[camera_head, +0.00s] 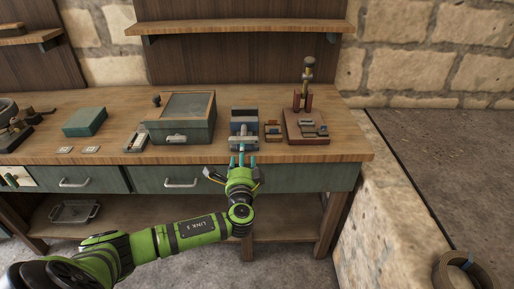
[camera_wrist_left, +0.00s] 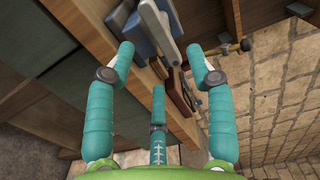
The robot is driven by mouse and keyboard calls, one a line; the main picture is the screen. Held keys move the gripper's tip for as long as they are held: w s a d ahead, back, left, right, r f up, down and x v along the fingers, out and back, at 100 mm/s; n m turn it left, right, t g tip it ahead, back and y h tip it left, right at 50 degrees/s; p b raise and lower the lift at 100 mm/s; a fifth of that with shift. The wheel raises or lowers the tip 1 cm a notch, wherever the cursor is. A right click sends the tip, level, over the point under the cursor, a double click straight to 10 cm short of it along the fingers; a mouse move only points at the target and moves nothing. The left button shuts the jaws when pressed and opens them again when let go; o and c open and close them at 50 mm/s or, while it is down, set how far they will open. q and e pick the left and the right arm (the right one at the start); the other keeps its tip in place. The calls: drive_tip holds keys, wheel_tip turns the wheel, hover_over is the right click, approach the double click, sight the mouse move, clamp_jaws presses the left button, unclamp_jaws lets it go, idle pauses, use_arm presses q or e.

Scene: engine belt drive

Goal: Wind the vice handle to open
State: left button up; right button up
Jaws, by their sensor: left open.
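The small vice (camera_head: 244,122), with blue-grey and dark parts, stands near the front edge of the workbench. A pale grey bar (camera_head: 243,143) lies across its front low down; it looks like the handle. My left gripper (camera_head: 241,154) is in front of the vice at the bench edge, its teal fingers pointing toward the bar and partly covering it. In the left wrist view the fingers (camera_wrist_left: 163,65) are spread, with nothing between them. The vice's blue block (camera_wrist_left: 150,22) and a pale grey part (camera_wrist_left: 170,38) show beyond the fingertips; contact cannot be told. My right gripper is not in view.
The wooden workbench (camera_head: 350,152) has drawers with handles below its front edge. A green glass-topped box (camera_head: 182,135) stands left of the vice.

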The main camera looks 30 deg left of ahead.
sight(244, 139)
use_arm(q)
drive_tip(key=x, duration=0.6)
drive_tip(key=shift+w+a+p, duration=0.15)
drive_tip(key=shift+a+p, duration=0.05)
drive_tip(key=shift+p, duration=0.2)
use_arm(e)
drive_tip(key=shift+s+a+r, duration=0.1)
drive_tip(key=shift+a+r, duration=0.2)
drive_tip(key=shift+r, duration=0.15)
use_arm(q)
drive_tip(key=shift+f, duration=0.1)
clamp_jaws()
